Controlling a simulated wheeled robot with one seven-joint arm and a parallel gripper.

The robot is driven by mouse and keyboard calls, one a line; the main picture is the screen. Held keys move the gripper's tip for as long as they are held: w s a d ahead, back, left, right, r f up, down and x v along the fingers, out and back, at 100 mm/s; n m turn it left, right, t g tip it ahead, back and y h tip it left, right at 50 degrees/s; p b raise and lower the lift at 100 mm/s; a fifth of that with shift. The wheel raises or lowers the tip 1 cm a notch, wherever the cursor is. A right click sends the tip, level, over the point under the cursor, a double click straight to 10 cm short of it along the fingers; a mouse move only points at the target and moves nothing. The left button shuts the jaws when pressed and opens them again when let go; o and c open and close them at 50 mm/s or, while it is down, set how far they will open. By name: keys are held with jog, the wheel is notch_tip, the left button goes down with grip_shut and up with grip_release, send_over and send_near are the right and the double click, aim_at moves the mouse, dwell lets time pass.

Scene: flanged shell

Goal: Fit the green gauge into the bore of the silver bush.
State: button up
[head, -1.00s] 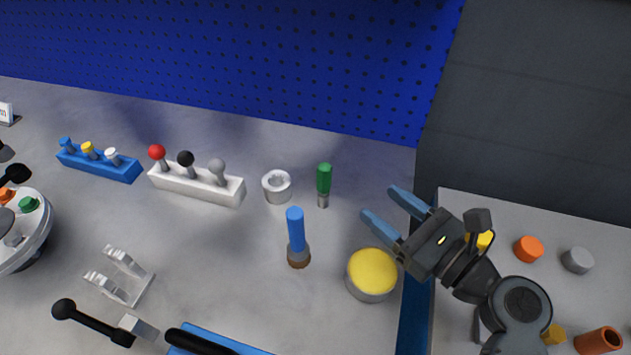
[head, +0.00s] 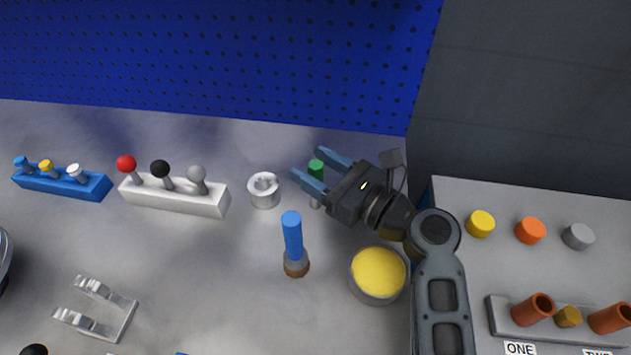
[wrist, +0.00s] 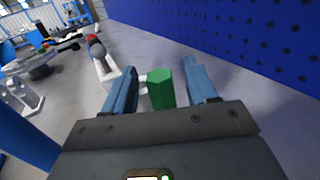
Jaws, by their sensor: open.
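The green gauge (head: 316,168) stands upright on the grey bench, green handle up, its lower part mostly hidden by my gripper in the head view. My gripper (head: 314,170) is open, with its two blue fingers on either side of the gauge's handle. In the wrist view the green handle (wrist: 161,88) shows between the spread fingers (wrist: 160,82), with a gap to the right finger; whether it touches the left one I cannot tell. The silver bush (head: 264,192) stands on the bench just left of the gripper, its bore facing up.
A blue-handled gauge (head: 292,236) stands in front of the gripper, and a yellow-topped round tin (head: 378,274) is to its right. A white block with knobbed levers (head: 175,194) is left of the bush. The blue pegboard (head: 220,60) rises behind.

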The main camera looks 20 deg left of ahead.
jog(key=shift+a, duration=0.15)
grip_shut()
dwell(0.4)
